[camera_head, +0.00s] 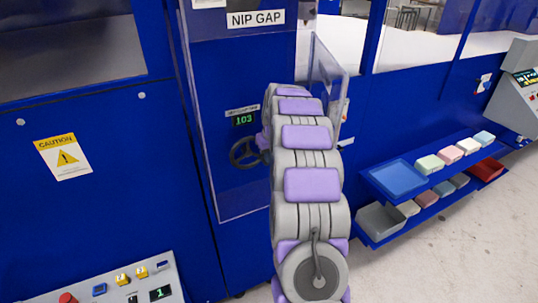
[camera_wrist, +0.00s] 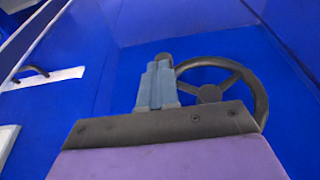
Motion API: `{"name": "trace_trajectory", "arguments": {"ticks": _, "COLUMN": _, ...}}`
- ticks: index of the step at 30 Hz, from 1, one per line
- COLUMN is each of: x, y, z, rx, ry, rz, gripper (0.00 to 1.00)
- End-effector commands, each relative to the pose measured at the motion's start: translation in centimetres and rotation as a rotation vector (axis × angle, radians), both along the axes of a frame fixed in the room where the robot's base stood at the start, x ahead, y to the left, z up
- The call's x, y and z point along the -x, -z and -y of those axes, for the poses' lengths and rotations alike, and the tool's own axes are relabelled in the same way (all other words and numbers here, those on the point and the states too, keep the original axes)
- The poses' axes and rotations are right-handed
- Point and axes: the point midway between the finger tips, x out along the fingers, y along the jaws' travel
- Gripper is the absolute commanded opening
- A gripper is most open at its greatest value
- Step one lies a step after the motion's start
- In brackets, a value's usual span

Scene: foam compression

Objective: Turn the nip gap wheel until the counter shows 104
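The nip gap wheel (camera_head: 243,153) is a dark handwheel with spokes on the blue panel. The green counter (camera_head: 243,120) above it reads 103. In the wrist view the wheel (camera_wrist: 208,94) stands just right of my gripper (camera_wrist: 159,72). The two blue-grey fingers are close together at the wheel's left rim. A dark knob (camera_wrist: 163,57), seemingly the wheel's handle, shows at their tips, and they appear closed on it. In the head view my arm hides the gripper and the wheel's right edge.
A clear guard panel (camera_head: 328,90) stands out from the machine to the right of the wheel, close to my arm. The NIP GAP sign (camera_head: 255,19) is above. A blue shelf (camera_head: 376,203) with trays and foam blocks is at right. A control panel (camera_head: 110,290) is at lower left.

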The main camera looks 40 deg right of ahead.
Motion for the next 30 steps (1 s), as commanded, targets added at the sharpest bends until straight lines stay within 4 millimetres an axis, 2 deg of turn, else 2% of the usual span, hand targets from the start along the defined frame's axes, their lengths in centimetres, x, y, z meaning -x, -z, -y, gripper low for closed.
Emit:
{"name": "trace_trajectory", "arguments": {"ticks": 16, "x": 0.1, "y": 2.0, "z": 0.1, "rx": -0.002, "ry": 0.001, "rz": -0.003, "gripper": 0.0}}
{"name": "trace_trajectory", "arguments": {"ticks": 30, "x": 0.1, "y": 2.2, "z": -0.1, "rx": 0.001, "ry": 0.0, "rz": -0.001, "gripper": 0.0}}
